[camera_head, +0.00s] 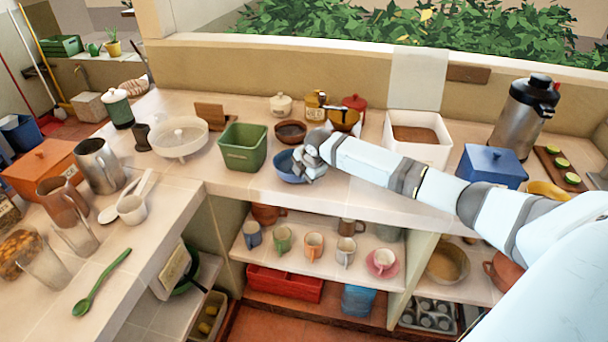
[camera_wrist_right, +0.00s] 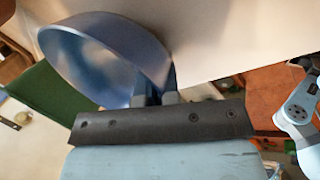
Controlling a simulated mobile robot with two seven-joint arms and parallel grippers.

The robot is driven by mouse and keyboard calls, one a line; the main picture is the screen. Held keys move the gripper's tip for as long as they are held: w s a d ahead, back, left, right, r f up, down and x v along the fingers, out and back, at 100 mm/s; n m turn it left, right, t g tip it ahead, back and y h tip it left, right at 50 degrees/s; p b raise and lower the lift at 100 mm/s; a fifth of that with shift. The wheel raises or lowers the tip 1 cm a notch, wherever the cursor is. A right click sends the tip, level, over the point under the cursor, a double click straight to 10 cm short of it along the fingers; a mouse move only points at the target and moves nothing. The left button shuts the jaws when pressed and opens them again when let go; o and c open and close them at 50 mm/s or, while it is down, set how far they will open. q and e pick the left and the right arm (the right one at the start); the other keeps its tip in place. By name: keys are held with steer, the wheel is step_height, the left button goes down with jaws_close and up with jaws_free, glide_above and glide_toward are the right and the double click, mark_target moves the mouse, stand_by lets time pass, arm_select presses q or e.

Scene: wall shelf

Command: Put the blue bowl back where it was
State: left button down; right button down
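The blue bowl (camera_head: 284,168) is on or just above the counter near its front edge, right of the green square bin; I cannot tell whether it touches the counter. My right gripper (camera_head: 312,168) is at the bowl's right side and covers part of it. In the right wrist view, the bowl (camera_wrist_right: 95,55) fills the upper left, and the two fingertips (camera_wrist_right: 157,88) of my right gripper sit at its rim, one on each side of the wall, closed on it. My left gripper is not in view.
The green bin (camera_head: 243,148) stands close to the bowl's left. A dark brown bowl (camera_head: 291,132) is just behind it. A white box (camera_head: 416,135) stands behind my right arm. Below the counter, a shelf (camera_head: 300,262) holds several mugs. The counter's front edge is close to the bowl.

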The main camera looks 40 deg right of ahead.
steer(key=shift+f, duration=0.1)
steer(key=c, duration=1.4)
jaws_free()
steer(key=shift+o, duration=0.2)
steer(key=v, duration=1.2)
steer(key=s+a+f+m+t+y, duration=0.1)
steer(key=s+a+f+m+y, duration=0.1)
steer(key=s+a+f, duration=0.5)
steer(key=s+a+f+m+t+y, duration=0.1)
steer(key=s+a+f+m, duration=0.2)
steer(key=a+f, duration=0.75)
steer(key=s+a+f+m+t, duration=0.2)
steer(key=s+a+f+m, duration=0.1)
steer(key=s, duration=0.7)
steer(key=s+a+f+m+t, duration=0.2)
steer(key=s+a+m, duration=0.3)
steer(key=s, duration=0.6)
steer(key=m, duration=0.2)
steer(key=shift+a+f+m, duration=0.3)
steer(key=shift+a+f, duration=0.05)
steer(key=shift+a, duration=0.05)
